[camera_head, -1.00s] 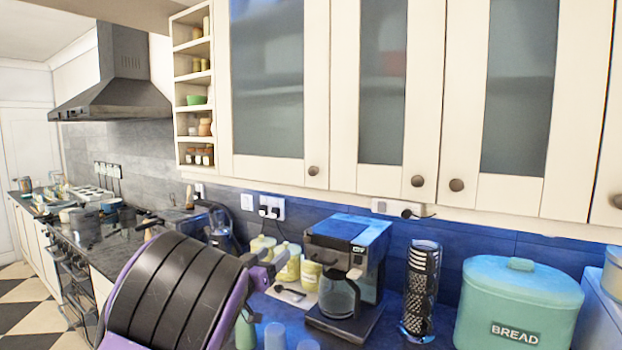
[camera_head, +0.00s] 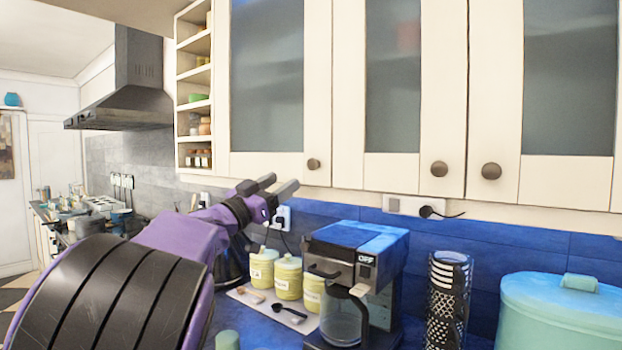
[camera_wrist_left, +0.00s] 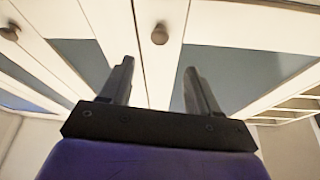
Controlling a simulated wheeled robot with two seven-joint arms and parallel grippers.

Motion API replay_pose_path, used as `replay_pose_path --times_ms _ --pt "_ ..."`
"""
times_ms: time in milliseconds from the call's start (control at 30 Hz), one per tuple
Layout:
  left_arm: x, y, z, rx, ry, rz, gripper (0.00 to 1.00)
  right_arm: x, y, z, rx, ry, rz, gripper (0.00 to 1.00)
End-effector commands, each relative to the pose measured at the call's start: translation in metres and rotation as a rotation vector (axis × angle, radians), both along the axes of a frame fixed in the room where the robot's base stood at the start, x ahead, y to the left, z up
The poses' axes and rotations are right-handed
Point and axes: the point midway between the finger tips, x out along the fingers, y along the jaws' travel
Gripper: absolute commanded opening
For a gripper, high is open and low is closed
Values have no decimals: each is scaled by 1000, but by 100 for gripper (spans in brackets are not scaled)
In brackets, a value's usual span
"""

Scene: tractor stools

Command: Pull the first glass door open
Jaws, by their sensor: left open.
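The first glass door (camera_head: 267,80) is the leftmost of the cream wall cabinet doors in the head view, beside open shelves. It is shut. Its round dark knob (camera_head: 313,164) sits at its lower right corner. My left gripper (camera_head: 284,184) is open and empty, just below and left of that knob in the head view, apart from it. In the left wrist view a knob (camera_wrist_left: 160,34) shows beyond the gap between the two fingers (camera_wrist_left: 160,85), and the glass panel (camera_wrist_left: 232,75) shows behind and right of the right finger. My right gripper is out of view.
More glass doors with knobs (camera_head: 439,168) continue to the right. Below on the blue-lit counter stand yellow canisters (camera_head: 288,277), a coffee maker (camera_head: 350,262), a black patterned cylinder (camera_head: 448,300) and a teal bread bin (camera_head: 560,310). A range hood (camera_head: 135,95) hangs at left.

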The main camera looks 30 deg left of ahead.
Motion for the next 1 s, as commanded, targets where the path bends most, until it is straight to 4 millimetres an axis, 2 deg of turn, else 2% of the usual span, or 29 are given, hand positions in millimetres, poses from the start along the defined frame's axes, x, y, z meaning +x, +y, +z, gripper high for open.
replay_pose_path --times_ms 300,433,600,833,867,1000 --pt "60 -10 30 2 3 -4 61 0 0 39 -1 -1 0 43" --pt "81 -13 38 0 2 -3 61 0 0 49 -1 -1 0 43" --pt "93 -13 40 -1 2 0 61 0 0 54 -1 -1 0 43" --pt "94 -13 39 -1 2 1 61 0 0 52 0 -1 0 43" --pt "94 -13 39 -1 2 1 55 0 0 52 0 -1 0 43" --pt "94 -13 39 -1 2 1 9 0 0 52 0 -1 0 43"
